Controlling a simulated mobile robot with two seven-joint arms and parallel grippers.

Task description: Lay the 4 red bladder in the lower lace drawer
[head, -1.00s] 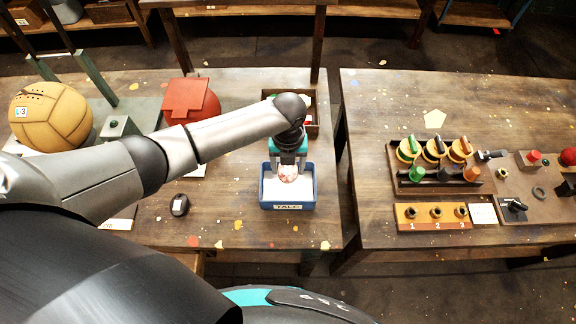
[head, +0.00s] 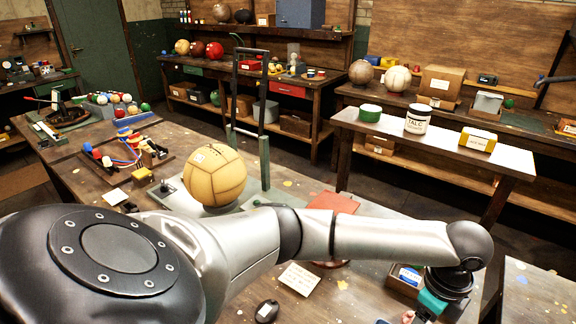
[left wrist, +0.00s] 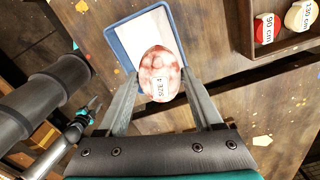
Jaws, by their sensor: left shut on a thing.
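My left gripper (left wrist: 160,100) is shut on a round, mottled red-and-white bladder (left wrist: 160,75) labelled "SIZE 4" in the left wrist view. A blue tray with a white bed (left wrist: 117,44) lies behind it; I cannot tell how high the bladder is above it. In the head view the left gripper (head: 422,312) is at the bottom right, with a sliver of the bladder (head: 408,316). What looks like my right gripper (left wrist: 92,106) is small at the left of the wrist view, its opening unclear. I cannot identify the lace drawer in these frames.
A wooden box (left wrist: 278,40) holds labelled red and cream pieces. A talc jar (head: 417,119) stands on a white-topped shelf. Back benches have a green drawer (head: 189,67) and a red drawer (head: 288,89).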

